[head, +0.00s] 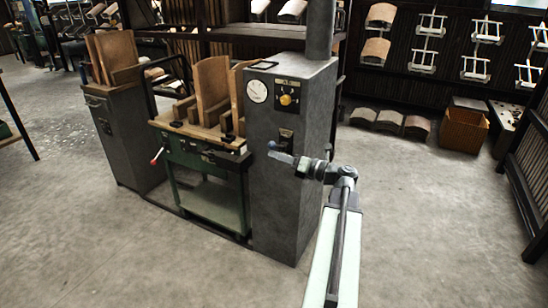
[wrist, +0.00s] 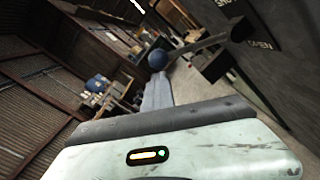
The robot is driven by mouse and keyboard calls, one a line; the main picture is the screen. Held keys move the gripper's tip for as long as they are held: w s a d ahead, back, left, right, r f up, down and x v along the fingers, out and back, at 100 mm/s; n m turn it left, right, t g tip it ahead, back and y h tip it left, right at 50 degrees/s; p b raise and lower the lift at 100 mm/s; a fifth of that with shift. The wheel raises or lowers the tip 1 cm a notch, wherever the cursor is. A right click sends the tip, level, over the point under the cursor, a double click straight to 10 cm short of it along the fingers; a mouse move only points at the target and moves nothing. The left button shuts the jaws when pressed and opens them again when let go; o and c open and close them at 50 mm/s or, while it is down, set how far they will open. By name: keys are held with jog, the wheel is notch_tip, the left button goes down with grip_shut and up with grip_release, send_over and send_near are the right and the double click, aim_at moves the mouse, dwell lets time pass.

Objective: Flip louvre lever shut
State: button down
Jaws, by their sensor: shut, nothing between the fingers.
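The louvre lever has a blue ball knob (wrist: 158,59) on a thin metal arm (wrist: 200,46), which runs to a dark block on the grey cabinet face in the wrist view. Its knob also shows in the head view (head: 272,145), left of a small dark plate. Lettering reading "OPEN" (wrist: 260,44) and a partly cut-off second label are on the face. Which label the lever points to is unclear. My gripper (wrist: 158,76) is shut and empty, its fingertips at the knob; contact is unclear. In the head view my gripper (head: 276,156) is in front of the cabinet.
The tall grey cabinet (head: 287,200) carries a round gauge (head: 257,91) and a yellow knob (head: 285,100). A green bench (head: 205,165) with wooden forms adjoins it on the left. A wooden crate (head: 461,130) stands at the back right. The concrete floor in front is clear.

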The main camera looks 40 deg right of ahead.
jog(key=shift+d, duration=0.2)
notch_tip(320, 180, down, 4)
jog(key=s+a+r+b, duration=0.1)
jog(key=s+a+b, duration=0.1)
jog(key=a+b, duration=0.15)
jog(key=v, duration=1)
jog(key=shift+d, duration=0.4)
jog(key=shift+w, duration=0.2)
